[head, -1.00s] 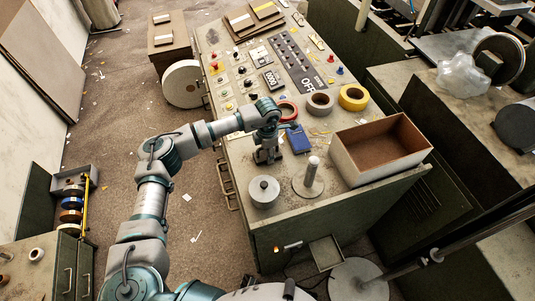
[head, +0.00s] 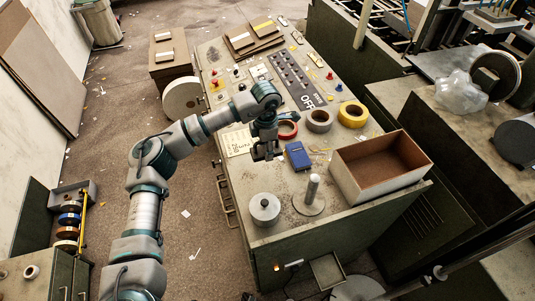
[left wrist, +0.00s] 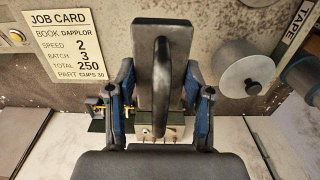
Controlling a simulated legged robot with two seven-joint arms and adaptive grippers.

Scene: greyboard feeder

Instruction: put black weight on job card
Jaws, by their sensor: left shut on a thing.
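My left gripper (head: 265,153) is shut on the black weight (left wrist: 146,50), a dark block with a looped handle. In the left wrist view the weight is between the two blue-sided fingers. In the head view the gripper and weight are over the near-left part of the grey console top, though the small dark weight is hard to make out there. The job card (head: 238,142), a cream printed sheet, lies just left of the gripper near the console's left edge. In the left wrist view the job card (left wrist: 65,45) is left of the weight, apart from it. My right gripper is not in view.
A lidded silver pot (head: 264,209), an upright spindle (head: 312,190) and an open carton (head: 358,178) stand nearer the front. Grey (head: 319,120) and yellow (head: 352,113) rolls lie farther right.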

